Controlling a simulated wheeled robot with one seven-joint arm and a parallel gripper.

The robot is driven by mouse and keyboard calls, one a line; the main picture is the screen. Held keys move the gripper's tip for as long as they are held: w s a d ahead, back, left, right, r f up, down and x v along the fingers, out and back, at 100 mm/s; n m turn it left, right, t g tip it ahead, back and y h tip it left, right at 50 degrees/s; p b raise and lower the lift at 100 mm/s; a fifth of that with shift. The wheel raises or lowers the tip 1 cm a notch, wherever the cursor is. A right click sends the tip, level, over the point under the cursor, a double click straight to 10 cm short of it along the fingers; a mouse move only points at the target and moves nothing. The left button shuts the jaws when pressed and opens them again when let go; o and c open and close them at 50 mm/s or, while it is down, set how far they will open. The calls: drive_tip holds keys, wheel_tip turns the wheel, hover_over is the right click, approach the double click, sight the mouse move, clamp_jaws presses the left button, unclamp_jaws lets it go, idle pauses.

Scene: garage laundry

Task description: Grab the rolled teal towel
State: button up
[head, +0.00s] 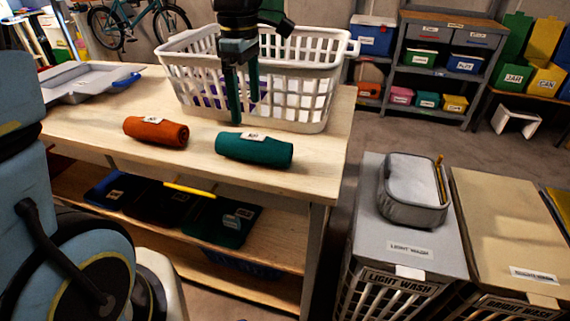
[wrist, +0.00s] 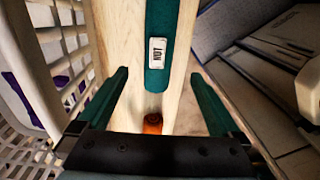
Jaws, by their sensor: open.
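The rolled teal towel (head: 254,150) lies on the wooden table near its front right edge, with a small white label on top. In the wrist view the teal towel (wrist: 158,75) runs away from me at the top centre, beyond the fingertips. My gripper (head: 239,122) hangs above and just behind the towel, in front of the white basket. In the wrist view my gripper (wrist: 160,84) is open, with one dark green finger at each side and nothing between them. The towel's far end is cut off in the wrist view.
A rolled orange towel (head: 156,131) lies left of the teal one; its end shows in the wrist view (wrist: 153,123). The white laundry basket (head: 305,112) stands close behind my gripper. A grey tray (head: 75,90) is at the table's left. Lidded hampers (head: 410,222) stand right of the table.

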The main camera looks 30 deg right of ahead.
sight(253, 136)
drive_tip(key=f, duration=0.4)
drive_tip(key=shift+s+d+f, duration=0.2)
drive_tip(key=shift+s+d, duration=0.15)
drive_tip(key=shift+w+f+p, duration=0.15)
drive_tip(key=shift+f+p, duration=0.3)
drive_tip(key=shift+f, duration=1.15)
drive_tip(key=shift+w+f+p, duration=0.15)
drive_tip(key=shift+f+p, duration=0.25)
drive_tip(key=shift+f, duration=1.15)
drive_tip(key=c, duration=1.4)
